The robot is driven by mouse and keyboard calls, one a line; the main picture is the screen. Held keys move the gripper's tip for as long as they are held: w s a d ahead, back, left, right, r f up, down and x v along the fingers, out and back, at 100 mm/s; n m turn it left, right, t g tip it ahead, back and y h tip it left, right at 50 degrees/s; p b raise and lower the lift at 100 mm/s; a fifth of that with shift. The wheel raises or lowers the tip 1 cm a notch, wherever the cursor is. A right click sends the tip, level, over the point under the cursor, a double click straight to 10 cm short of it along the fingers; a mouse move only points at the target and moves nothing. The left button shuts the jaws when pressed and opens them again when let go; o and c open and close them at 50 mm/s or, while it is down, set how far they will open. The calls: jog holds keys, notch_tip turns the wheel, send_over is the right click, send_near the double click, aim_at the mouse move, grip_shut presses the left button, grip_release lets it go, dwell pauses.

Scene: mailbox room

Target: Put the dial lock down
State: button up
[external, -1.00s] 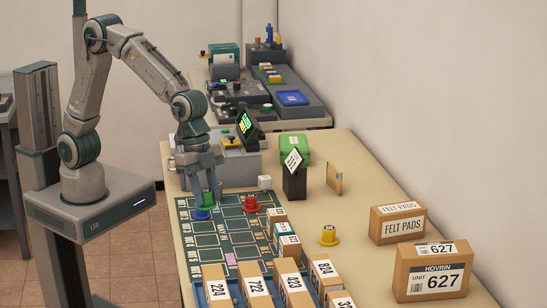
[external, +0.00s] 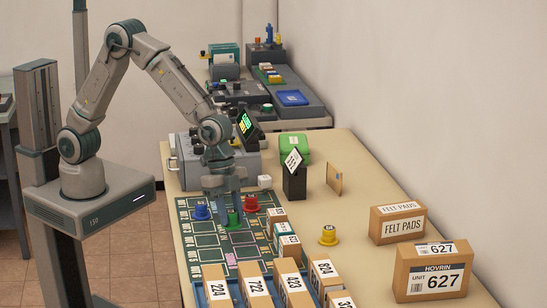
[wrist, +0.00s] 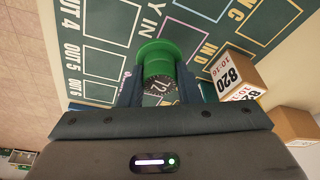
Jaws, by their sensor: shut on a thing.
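My gripper (external: 233,208) points down over the green mat (external: 206,254) and is shut on a green dial lock (external: 235,218). In the wrist view the green dial lock (wrist: 158,52) sits between my fingers (wrist: 159,90), its wide rim away from me and its numbered dial face toward the camera. I cannot tell whether it touches the mat. A blue lock (external: 202,211) stands on the mat to the left of my gripper. A red lock (external: 250,203) stands just to the right of it. A yellow lock (external: 328,236) stands on the bare table.
Several numbered boxes (external: 257,284) stand along the mat's near end, with smaller ones (external: 289,246) on its right side. The wrist view shows a box marked 820 (wrist: 234,73) close to my right finger.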

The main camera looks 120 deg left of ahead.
aim_at(231, 225)
jog(key=shift+f, duration=1.75)
jog(key=shift+f, duration=0.15)
jog(key=o, duration=1)
jog(key=d+v, duration=0.1)
jog(key=v, duration=1)
jog(key=s+d+r+n, duration=0.1)
jog(key=s+r, duration=0.2)
jog(key=s, duration=1.1)
jog(key=s+d+r+n+y, duration=0.1)
jog(key=s+d+r+n, duration=0.1)
jog(key=s, duration=1.2)
jog(key=shift+d+r+n, duration=0.15)
jog(key=shift+r+n, duration=0.15)
jog(key=shift+r, duration=0.2)
